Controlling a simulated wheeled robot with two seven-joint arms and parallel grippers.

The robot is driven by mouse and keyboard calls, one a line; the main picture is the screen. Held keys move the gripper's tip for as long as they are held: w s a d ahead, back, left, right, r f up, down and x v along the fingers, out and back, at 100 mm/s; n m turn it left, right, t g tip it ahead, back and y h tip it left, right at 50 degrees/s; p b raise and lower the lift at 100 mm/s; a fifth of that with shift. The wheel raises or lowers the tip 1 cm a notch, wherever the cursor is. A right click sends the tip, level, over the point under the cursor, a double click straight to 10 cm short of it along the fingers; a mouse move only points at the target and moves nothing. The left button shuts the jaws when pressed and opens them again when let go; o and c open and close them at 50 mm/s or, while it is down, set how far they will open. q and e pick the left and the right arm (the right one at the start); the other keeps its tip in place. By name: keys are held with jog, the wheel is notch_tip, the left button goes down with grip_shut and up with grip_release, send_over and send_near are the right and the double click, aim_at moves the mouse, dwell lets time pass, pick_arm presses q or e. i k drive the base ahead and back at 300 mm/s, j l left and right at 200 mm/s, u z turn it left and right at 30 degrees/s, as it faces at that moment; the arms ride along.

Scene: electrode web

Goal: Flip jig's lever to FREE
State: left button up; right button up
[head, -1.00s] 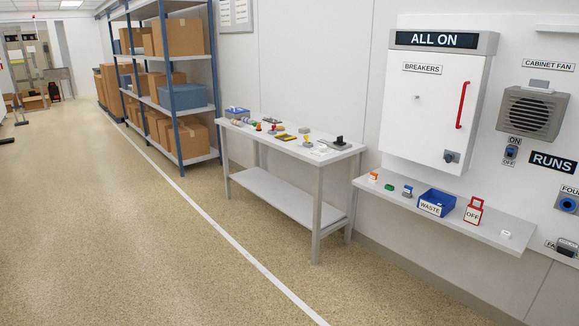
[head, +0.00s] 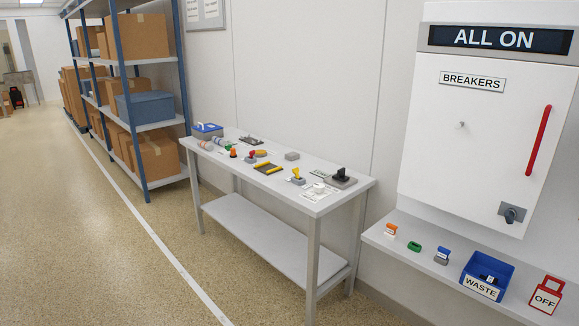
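A grey workbench (head: 330,204) stands against the wall in the middle of the head view, with several small items on top. Near its right end is a grey block with a black upright knob or handle (head: 341,175). Left of it is a grey piece with a yellow upright handle (head: 297,176). A dark flat piece with yellow edges (head: 268,168) lies further left. I cannot tell for sure which item is the jig, and no FREE marking is readable. Neither of my grippers is in view.
A wall shelf (head: 392,243) at right holds small coloured parts, a blue WASTE bin (head: 499,268) and a red OFF tag (head: 546,297). Above it hangs a white breaker cabinet (head: 470,145). A rack (head: 143,168) with boxes stands left. The floor (head: 90,250) before the bench is clear.

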aim_at(295, 170)
jog(key=i+z, duration=0.1)
jog(key=i, duration=0.4)
jog(key=i+j+z, duration=0.15)
jog(key=i+j, duration=0.9)
jog(key=i+j+z, duration=0.2)
jog(key=i+j, duration=0.95)
